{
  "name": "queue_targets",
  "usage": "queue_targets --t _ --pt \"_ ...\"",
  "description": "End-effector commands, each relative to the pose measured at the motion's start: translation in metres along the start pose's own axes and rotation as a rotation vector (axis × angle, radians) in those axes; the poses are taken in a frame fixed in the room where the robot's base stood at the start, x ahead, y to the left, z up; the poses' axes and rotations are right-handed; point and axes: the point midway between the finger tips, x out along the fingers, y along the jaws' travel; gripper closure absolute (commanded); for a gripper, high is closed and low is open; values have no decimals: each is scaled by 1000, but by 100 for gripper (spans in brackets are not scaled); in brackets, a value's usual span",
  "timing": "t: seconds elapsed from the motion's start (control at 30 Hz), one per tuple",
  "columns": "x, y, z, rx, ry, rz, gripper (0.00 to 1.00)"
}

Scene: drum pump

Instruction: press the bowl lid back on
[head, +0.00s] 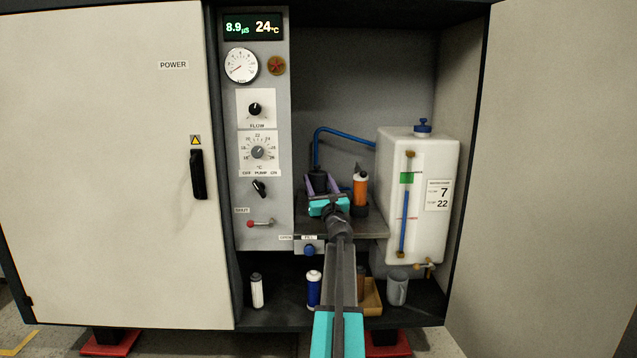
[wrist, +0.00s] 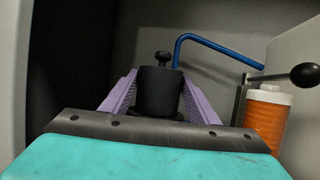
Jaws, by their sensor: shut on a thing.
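The bowl lid, a black cylinder with a small knob on top, stands upright between the purple fingers of my gripper in the wrist view (wrist: 160,92). My gripper (wrist: 159,100) is shut on it. In the head view my gripper (head: 321,184) reaches to the back of the middle shelf, with the dark lid (head: 319,176) between its fingers. The bowl is hidden behind my gripper, so I cannot tell whether the lid touches it or is seated.
An orange cylinder (head: 360,190) stands close right of my gripper, with a black ball-ended lever (wrist: 303,75) near it. A blue pipe (head: 340,131) runs behind to the white tank (head: 415,190). Bottles, a tray (head: 372,298) and a mug (head: 397,288) sit below.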

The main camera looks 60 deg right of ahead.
Motion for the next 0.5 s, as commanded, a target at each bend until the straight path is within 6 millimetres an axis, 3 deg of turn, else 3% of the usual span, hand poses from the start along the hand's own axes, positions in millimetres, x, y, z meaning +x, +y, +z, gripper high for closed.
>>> queue_targets --t 0.37,0.4,0.5 --pt "0 0 0 0 0 0 67" --pt "0 0 0 0 0 0 44" --pt "0 0 0 0 0 0 27"
